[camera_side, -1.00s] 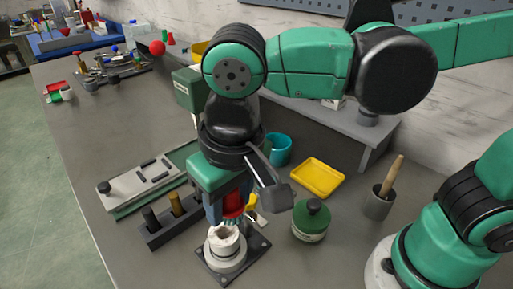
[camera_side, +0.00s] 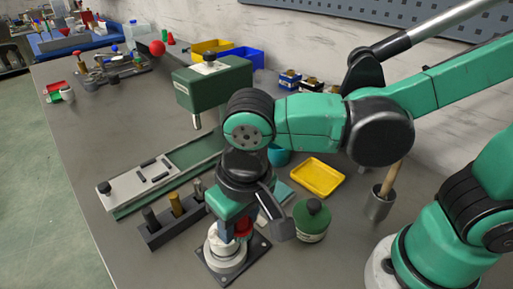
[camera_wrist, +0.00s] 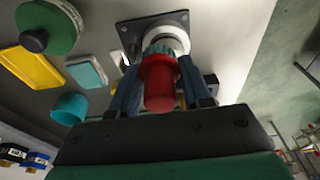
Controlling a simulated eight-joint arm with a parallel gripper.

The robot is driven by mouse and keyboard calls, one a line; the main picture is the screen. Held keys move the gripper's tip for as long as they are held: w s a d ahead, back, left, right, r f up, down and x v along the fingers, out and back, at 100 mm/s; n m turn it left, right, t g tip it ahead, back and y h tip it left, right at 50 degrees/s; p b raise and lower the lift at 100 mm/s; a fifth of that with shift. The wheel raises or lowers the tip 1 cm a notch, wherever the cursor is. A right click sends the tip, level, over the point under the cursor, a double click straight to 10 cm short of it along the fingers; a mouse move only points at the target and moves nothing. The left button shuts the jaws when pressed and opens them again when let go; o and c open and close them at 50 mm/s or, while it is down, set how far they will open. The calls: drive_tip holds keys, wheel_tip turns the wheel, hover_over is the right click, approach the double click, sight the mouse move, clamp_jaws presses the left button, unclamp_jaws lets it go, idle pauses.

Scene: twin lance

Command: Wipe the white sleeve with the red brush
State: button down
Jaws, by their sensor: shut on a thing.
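The white sleeve (camera_side: 223,256) stands upright on a dark square base plate near the front of the bench. It also shows in the wrist view (camera_wrist: 178,36), partly hidden by the brush. My gripper (camera_side: 232,229) is right above the sleeve, pointing down. In the wrist view my gripper (camera_wrist: 161,88) has its two fingers on either side of the red brush (camera_wrist: 160,88) and is shut on it. The brush's pale blue-grey bristle end (camera_wrist: 160,48) is at the sleeve's mouth; whether it touches or is inside I cannot tell.
A green round jar (camera_side: 311,222) stands close to the right of my gripper. A dark rack (camera_side: 172,222) with several upright pegs is close on the left. A yellow tray (camera_side: 318,176), a teal cup (camera_side: 278,155) and a green press (camera_side: 213,85) stand behind. The bench's front left is clear.

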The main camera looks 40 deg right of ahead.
sight(235, 239)
wheel_tip(235, 239, down, 3)
drive_tip(key=shift+r, duration=0.1)
drive_tip(key=shift+w+f, duration=0.2)
drive_tip(key=shift+w, duration=1.2)
drive_tip(key=shift+w+r, duration=0.25)
drive_tip(key=shift+w, duration=0.85)
drive_tip(key=shift+w+a+f, duration=0.1)
drive_tip(key=shift+w+f, duration=0.25)
drive_tip(key=shift+w, duration=0.8)
drive_tip(key=s, duration=0.4)
drive_tip(key=shift+s+r, duration=0.15)
drive_tip(key=shift+r, duration=0.1)
drive_tip(key=shift+s+f, duration=0.2)
drive_tip(key=shift+s, duration=1.25)
drive_tip(key=shift+s+a+r, duration=0.1)
drive_tip(key=shift+a, duration=0.05)
drive_tip(key=shift+w+a, duration=0.35)
drive_tip(key=shift+w, duration=0.15)
drive_tip(key=shift+w+r, duration=0.15)
drive_tip(key=shift+w, duration=1)
drive_tip(key=shift+w+r, duration=0.1)
drive_tip(key=shift+w, duration=1)
drive_tip(key=shift+w+f, duration=0.5)
drive_tip(key=shift+w, duration=0.3)
drive_tip(key=shift+s+r, duration=0.25)
drive_tip(key=shift+s, duration=3.35)
drive_tip(key=shift+r, duration=3.95)
